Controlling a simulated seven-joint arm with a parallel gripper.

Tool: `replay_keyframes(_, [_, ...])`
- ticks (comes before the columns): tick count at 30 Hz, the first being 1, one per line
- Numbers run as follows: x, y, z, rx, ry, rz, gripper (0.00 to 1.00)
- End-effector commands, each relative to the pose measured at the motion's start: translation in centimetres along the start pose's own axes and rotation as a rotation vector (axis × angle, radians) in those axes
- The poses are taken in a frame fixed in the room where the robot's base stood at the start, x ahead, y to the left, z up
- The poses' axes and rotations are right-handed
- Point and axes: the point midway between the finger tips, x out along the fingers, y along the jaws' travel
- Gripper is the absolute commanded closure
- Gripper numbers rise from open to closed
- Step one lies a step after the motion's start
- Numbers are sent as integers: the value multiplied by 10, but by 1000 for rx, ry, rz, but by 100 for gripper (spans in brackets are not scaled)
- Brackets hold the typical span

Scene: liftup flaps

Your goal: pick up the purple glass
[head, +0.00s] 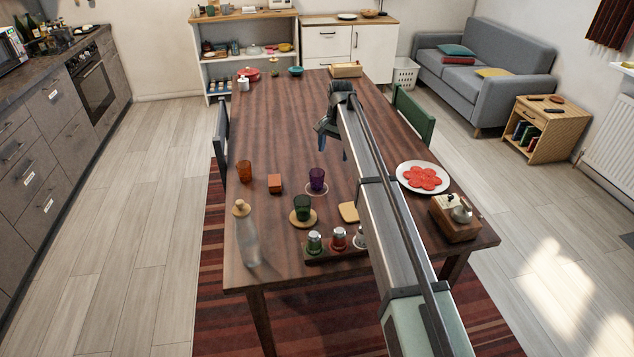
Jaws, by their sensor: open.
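The purple glass (317,179) stands upright on a pale round coaster (311,191) near the middle of the table, in the head view. My arm reaches in from the lower right. My gripper (334,143) is open, above the table and farther back than the purple glass, slightly to its right in the picture. It is apart from the glass, and I see nothing between its fingers. The fingertips are small and partly dark against the table.
A green glass (302,207), an orange glass (244,171) and a terracotta block (275,184) stand near the purple glass. A clear bottle (246,238), a shaker rack (318,258) and a plate of red slices (422,178) lie around.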

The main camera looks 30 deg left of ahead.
Motion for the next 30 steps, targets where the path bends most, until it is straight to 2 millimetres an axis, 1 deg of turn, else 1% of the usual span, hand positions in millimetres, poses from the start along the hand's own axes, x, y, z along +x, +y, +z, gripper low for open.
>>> replay_keyframes(1, [-1,-16,10,5,0,18,14])
replay_keyframes(3, [-2,-28,20,17,2,39,14])
replay_keyframes(6, [-2,-38,28,29,5,58,14])
replay_keyframes(8, [-2,-41,31,32,6,64,14])
replay_keyframes(11, [2,-42,33,34,6,68,14])
replay_keyframes(14, [11,-41,33,34,5,68,14])
replay_keyframes(17, [24,-40,33,34,4,68,14])
replay_keyframes(25, [70,-37,33,33,5,66,14])
replay_keyframes(27, [78,-36,32,33,5,66,14])
replay_keyframes(30, [84,-36,32,33,5,66,14])
